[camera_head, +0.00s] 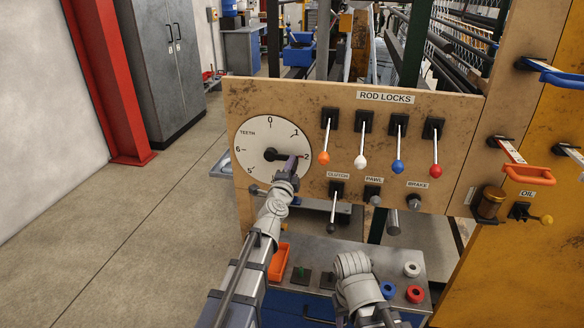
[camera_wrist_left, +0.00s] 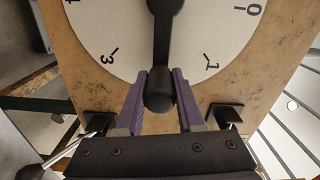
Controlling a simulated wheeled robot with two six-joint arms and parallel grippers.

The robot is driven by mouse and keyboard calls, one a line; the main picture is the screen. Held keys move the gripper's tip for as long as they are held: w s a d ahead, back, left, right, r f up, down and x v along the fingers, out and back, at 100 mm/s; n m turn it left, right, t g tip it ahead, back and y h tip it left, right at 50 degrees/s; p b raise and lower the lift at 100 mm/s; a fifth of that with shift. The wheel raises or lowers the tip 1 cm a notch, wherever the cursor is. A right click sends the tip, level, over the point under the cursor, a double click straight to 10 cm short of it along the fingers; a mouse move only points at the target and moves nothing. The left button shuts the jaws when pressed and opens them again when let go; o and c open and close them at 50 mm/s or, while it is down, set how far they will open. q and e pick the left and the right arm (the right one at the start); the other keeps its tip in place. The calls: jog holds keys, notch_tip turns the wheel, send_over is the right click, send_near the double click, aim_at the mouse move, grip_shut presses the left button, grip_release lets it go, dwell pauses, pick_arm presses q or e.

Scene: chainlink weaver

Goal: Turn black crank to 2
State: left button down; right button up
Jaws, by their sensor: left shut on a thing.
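The round white dial (camera_head: 250,133), marked TEETH, is on the wooden panel. The black crank (camera_head: 276,155) turns at its middle, and its arm points right, towards the 2. My left gripper (camera_head: 292,164) is at the crank's outer end and partly hides it. In the left wrist view, its purple fingers (camera_wrist_left: 160,105) are shut on the black knob of the crank (camera_wrist_left: 160,88). There the knob sits between the 3 and the 1, and the 2 is hidden. My right arm shows at the bottom, but its gripper does not.
Right of the dial are rod lock levers with orange (camera_head: 323,158), white (camera_head: 360,161), blue (camera_head: 397,166) and red (camera_head: 435,170) knobs. The clutch lever (camera_head: 334,207) hangs below, near my left arm. A grey bench (camera_head: 325,250) holding small parts stands beneath.

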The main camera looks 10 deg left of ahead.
pick_arm(q)
jog(key=c, duration=0.5)
grip_release()
jog(key=shift+s, duration=0.1)
jog(key=s, duration=0.7)
jog(key=shift+s+a, duration=0.1)
jog(key=shift+s, duration=0.25)
